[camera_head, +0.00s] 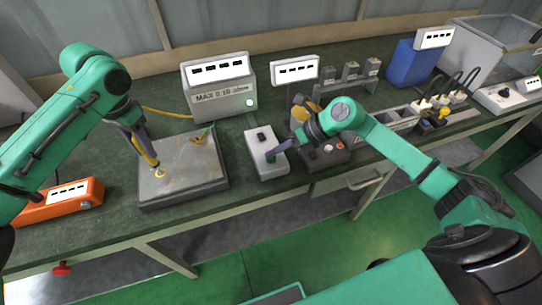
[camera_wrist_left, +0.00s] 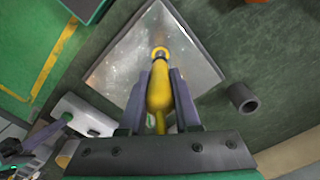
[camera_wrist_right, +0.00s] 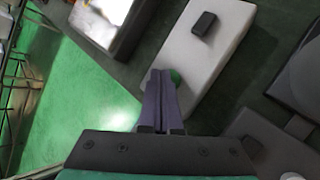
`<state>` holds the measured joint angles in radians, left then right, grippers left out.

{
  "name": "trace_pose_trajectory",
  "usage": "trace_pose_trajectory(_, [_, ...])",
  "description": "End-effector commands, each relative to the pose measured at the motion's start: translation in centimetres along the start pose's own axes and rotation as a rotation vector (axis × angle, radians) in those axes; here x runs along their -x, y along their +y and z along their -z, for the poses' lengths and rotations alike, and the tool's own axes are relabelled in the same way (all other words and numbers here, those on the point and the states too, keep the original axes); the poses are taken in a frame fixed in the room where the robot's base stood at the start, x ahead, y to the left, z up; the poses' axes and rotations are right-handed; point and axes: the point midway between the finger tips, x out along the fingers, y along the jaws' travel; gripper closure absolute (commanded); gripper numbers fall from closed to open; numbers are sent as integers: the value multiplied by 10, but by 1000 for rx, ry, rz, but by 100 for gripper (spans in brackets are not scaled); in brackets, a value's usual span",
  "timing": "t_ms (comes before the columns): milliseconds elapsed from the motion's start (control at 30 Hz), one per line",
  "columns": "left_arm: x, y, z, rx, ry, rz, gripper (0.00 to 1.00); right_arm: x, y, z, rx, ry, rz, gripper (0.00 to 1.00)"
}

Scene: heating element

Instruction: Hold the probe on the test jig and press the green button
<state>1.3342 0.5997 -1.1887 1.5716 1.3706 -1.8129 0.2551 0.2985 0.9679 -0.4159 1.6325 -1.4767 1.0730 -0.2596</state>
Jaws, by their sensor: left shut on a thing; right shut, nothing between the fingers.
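The test jig (camera_head: 205,178) is a flat, shiny metal plate on a dark base, on the bench's left half. My left gripper (camera_head: 150,160) is shut on the yellow probe (camera_wrist_left: 159,88). The probe points down at the plate, and its tip appears to meet it; exact contact is hard to tell. The white button box (camera_head: 255,150) stands right of the jig, with a black switch (camera_wrist_right: 204,24) and the green button (camera_wrist_right: 176,77). My right gripper (camera_head: 273,156) is shut and empty. Its fingertips are at the green button and partly hide it; whether they press it is unclear.
A meter box (camera_head: 220,99) marked MAX 0.10 ohm, with a lit green lamp (camera_head: 250,103), stands behind the jig. An orange box (camera_head: 60,200) lies left. A dark control box (camera_head: 325,155) sits right of the button box. A blue bin (camera_head: 405,63) stands farther back.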

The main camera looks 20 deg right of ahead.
Motion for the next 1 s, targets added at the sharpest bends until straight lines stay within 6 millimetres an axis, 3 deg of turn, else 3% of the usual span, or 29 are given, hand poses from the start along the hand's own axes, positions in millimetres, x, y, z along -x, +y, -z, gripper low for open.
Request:
trace_pose_trajectory(667, [-2, 1, 0, -1, -4, -3, 100, -4, -3, 3, -1, 2, 0, 100])
trace_pose_trajectory(1000, [-2, 1, 0, -1, -4, -3, 100, 7, 5, -5, 0, 1, 0, 100])
